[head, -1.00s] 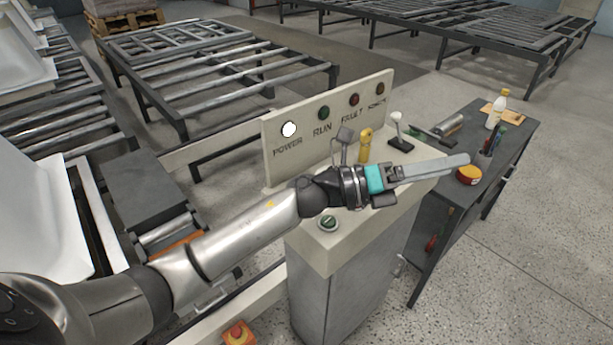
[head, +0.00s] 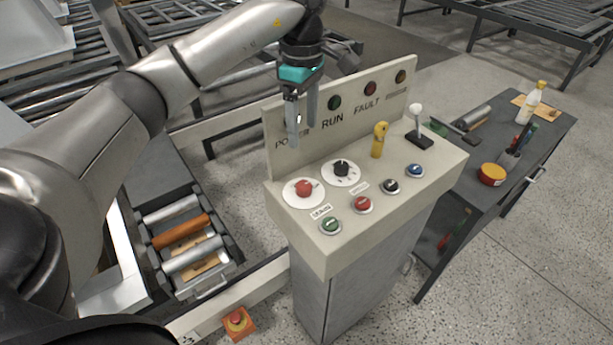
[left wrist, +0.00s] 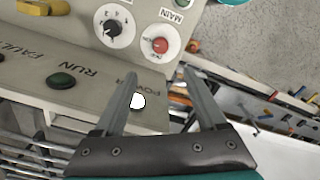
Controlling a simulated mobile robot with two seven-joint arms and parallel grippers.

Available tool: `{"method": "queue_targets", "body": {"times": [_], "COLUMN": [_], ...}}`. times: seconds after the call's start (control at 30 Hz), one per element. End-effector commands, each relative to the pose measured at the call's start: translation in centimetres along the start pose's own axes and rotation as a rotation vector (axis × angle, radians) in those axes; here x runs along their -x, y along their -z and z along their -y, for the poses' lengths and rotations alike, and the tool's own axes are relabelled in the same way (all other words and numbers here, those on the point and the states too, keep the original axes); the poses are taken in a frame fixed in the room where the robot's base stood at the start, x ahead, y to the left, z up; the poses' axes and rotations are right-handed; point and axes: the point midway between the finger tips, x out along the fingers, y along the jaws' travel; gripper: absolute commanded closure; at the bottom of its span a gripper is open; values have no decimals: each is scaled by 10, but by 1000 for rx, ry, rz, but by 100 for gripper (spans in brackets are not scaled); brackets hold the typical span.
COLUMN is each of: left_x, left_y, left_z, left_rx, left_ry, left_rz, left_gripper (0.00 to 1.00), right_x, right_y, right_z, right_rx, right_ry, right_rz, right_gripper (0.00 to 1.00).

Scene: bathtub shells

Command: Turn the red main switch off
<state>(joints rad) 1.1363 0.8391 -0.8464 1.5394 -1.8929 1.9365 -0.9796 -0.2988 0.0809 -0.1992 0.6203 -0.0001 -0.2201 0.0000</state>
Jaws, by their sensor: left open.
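The red main switch (head: 304,188) is a red knob on a round white plate, at the left end of the sloped panel top. In the left wrist view the red knob (left wrist: 160,45) shows between and beyond my fingertips, near a MAIN label. My left gripper (head: 301,128) is open and empty, pointing down in front of the upright lamp board, above and behind the switch, not touching it. Its two fingers also show spread in the left wrist view (left wrist: 157,75). My right gripper is in neither view.
A black selector knob (head: 342,168) sits beside the switch. Green (head: 331,225), red (head: 362,204), black and blue buttons line the front. A yellow key-like handle (head: 379,140) and a white-knobbed lever (head: 416,120) stand to the right. The lamp board (head: 350,115) rises behind.

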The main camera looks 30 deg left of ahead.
Motion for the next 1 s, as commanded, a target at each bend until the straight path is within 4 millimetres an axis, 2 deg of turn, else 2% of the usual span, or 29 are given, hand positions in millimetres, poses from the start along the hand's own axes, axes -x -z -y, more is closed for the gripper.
{"method": "queue_targets", "body": {"times": [0.17, 0.6, 0.8, 1.0], "left_x": [-28, -120, -143, -149], "left_y": [0, -1, -1, -1], "left_z": [2, 2, 1, 1], "left_rx": [1, 1, 2, 0], "left_ry": [8, 6, 3, 1], "left_rz": [-2, 2, 2, 3], "left_gripper": [26, 26, 26, 26], "right_x": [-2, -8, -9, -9], "right_y": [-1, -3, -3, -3], "right_z": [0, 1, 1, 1], "right_rx": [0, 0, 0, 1], "right_ry": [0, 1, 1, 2], "right_rz": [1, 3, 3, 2], "right_gripper": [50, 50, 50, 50]}}
